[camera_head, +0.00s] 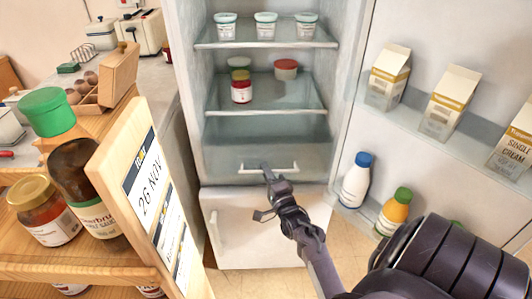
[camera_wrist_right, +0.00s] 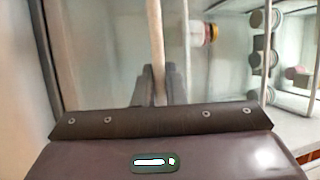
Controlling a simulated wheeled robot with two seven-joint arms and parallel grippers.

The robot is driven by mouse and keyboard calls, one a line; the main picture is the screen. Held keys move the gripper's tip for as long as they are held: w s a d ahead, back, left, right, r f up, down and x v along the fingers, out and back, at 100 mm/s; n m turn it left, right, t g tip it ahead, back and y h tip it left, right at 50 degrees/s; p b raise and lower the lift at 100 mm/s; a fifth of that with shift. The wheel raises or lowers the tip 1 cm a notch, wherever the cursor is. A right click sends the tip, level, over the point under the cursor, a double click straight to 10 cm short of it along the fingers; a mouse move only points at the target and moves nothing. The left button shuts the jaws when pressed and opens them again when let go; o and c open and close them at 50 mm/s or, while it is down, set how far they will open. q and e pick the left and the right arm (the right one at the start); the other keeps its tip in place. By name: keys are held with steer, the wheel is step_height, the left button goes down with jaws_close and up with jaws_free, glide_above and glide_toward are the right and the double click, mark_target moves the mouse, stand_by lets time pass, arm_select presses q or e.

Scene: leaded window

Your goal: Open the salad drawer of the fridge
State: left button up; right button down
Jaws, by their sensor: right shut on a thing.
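The fridge (camera_head: 183,70) stands open. Its salad drawer (camera_head: 222,160) is the clear bluish bin at the bottom of the compartment, below the shelves. A white bar handle (camera_head: 287,169) runs across its front. My right gripper (camera_head: 267,172) reaches up from the lower right and is shut on the handle near its middle. In the right wrist view the handle (camera_wrist_right: 156,40) is a pale upright bar that runs down between the dark fingers of the gripper (camera_wrist_right: 157,85). The fingers hide the gripped part. The drawer looks pushed in. My left gripper is not in view.
The open door (camera_head: 420,25) on the right holds cartons (camera_head: 390,75) and bottles (camera_head: 356,180). Shelves above the drawer hold tubs (camera_head: 265,25) and a jar (camera_head: 241,87). A wooden rack with jars (camera_head: 45,210) and a date sign (camera_head: 150,190) stands at the left.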

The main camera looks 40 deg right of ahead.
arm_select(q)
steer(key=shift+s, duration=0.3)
arm_select(e)
steer(key=shift+s+a, duration=0.15)
steer(key=shift+a, duration=0.05)
steer(key=c, duration=1.5)
jaws_free()
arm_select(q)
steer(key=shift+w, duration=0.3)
arm_select(e)
steer(key=v, duration=0.7)
steer(key=shift+s, duration=0.4)
steer(key=shift+a+f, duration=0.1)
